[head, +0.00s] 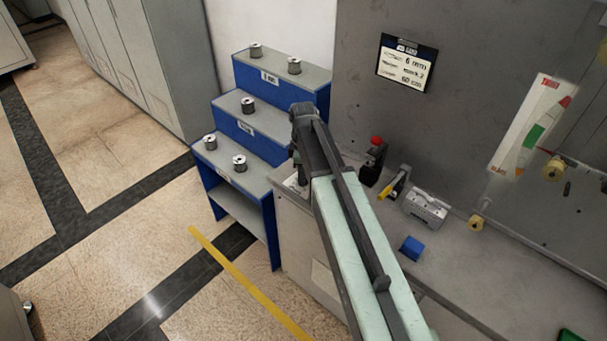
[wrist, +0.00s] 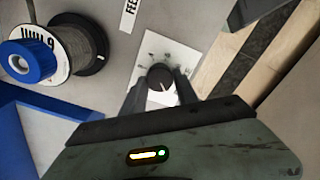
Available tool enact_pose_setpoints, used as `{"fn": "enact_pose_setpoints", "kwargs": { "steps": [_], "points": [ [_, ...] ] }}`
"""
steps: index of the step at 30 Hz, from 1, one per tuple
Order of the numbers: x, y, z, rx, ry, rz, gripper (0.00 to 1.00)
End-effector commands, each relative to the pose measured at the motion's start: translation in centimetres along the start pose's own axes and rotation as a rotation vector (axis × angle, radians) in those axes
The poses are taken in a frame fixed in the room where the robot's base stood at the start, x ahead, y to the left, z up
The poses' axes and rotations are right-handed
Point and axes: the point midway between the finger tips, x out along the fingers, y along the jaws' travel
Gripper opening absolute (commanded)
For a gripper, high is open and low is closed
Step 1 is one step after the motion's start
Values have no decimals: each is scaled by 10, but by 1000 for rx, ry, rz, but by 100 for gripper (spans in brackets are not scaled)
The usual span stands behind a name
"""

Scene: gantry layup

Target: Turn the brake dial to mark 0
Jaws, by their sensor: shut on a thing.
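The brake dial (wrist: 161,75) is a round black knob in the wrist view, set on a white plate (wrist: 150,55) with small marks around it. A pale pointer line shows on the knob, towards its lower right; the mark numbers are too small to read. My gripper (wrist: 160,88) has its two dark fingers on either side of the knob and is shut on it. In the head view my arm hides the knob; only part of its white plate (head: 294,183) shows at the left end of the grey bench.
A spool (wrist: 70,45) with a blue hub is left of the dial in the wrist view. Blue stepped shelves (head: 262,128) with several spools stand left of my arm. A red-topped device (head: 374,160), a grey box (head: 426,208) and a blue block (head: 411,248) are on the bench.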

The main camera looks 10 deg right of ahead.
Motion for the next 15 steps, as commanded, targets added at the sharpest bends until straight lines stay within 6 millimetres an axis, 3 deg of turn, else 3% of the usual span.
{"fn": "enact_pose_setpoints", "kwargs": {
  "steps": [3, 4, 6, 15],
  "points": [
    [-1, 3, 0, 0, 2, 8, 0],
    [-1, 3, 0, 0, 2, 8, 44],
    [0, 3, 0, 0, 2, 7, 57],
    [-1, 1, 0, 1, 1, 4, 57]
  ]
}}
